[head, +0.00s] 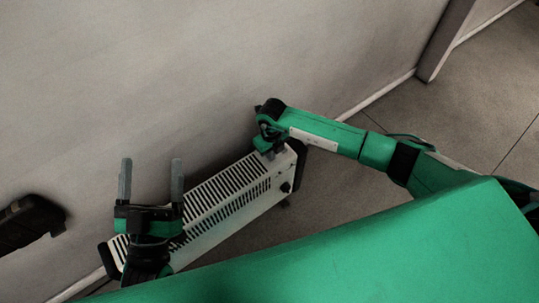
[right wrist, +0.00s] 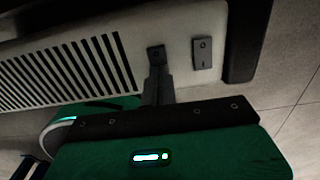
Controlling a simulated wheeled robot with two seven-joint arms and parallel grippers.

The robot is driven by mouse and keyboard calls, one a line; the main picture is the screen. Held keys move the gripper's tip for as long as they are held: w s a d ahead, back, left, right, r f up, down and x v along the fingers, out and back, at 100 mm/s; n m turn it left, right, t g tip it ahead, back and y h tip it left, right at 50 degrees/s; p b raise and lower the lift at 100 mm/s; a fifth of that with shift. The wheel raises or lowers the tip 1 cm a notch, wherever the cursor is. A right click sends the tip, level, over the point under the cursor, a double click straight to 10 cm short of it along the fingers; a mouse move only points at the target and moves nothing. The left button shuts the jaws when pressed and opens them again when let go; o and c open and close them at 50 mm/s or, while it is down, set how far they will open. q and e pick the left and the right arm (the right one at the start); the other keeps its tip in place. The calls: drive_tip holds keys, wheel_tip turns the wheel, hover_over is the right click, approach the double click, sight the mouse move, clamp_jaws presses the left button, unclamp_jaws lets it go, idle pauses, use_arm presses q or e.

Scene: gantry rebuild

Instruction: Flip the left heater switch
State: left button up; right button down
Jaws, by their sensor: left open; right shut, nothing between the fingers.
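The heater (head: 225,203) is a long white slotted body with dark ends, standing on the floor along the wall. In the right wrist view its pale end panel (right wrist: 186,83) carries two small dark switches. The left switch (right wrist: 156,53) is right at the tips of my right gripper (right wrist: 155,72), which partly cover it; I cannot tell whether they touch. The right switch (right wrist: 202,52) is in plain view. My right gripper is shut and empty, and in the head view it is over the heater's right end. My left gripper (head: 151,178) is open and empty, with its fingers upward, in front of the heater's left part.
A grey wall (head: 200,70) runs close behind the heater. A dark object (head: 28,222) is by the wall at the far left. A dark knob (head: 285,187) sits on the heater's near side at the right. Bare tiled floor (head: 480,90) lies to the right.

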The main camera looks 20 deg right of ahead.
drive_tip(key=shift+r, duration=0.1)
drive_tip(key=shift+r+p, duration=2.85)
drive_tip(key=shift+r, duration=0.5)
